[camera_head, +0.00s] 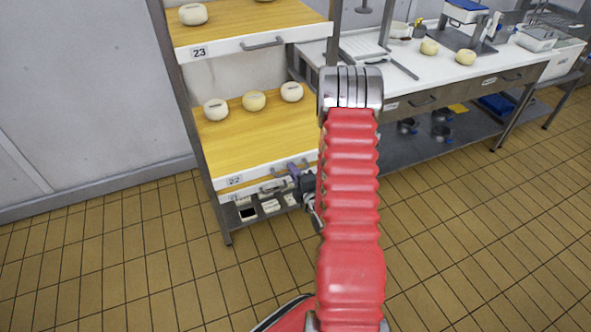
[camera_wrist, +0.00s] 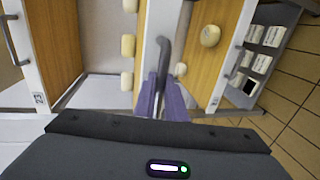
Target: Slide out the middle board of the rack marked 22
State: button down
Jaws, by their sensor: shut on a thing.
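The board marked 22 (camera_head: 255,142) is a yellow wooden shelf with a white front (camera_head: 226,183), bearing three pale round cheeses. Its front looks roughly in line with the rack's post (camera_head: 197,150). My gripper (camera_head: 297,177) is at the right part of that front, partly hidden behind my red arm. In the wrist view, the purple fingers of my gripper (camera_wrist: 163,98) are shut on a grey bar handle (camera_wrist: 163,55) fixed to a white board front (camera_wrist: 148,30). The handle's lower end is hidden between the fingers.
A steel-legged bench (camera_head: 450,68) stands to the right. The tiled floor (camera_head: 130,260) in front is clear.

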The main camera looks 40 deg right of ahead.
jog(key=shift+s+a+f, duration=0.3)
jog(key=shift+a, duration=0.05)
jog(key=c, duration=2.1)
grip_release()
jog(key=shift+d+r, duration=0.15)
jog(key=shift+r, duration=0.1)
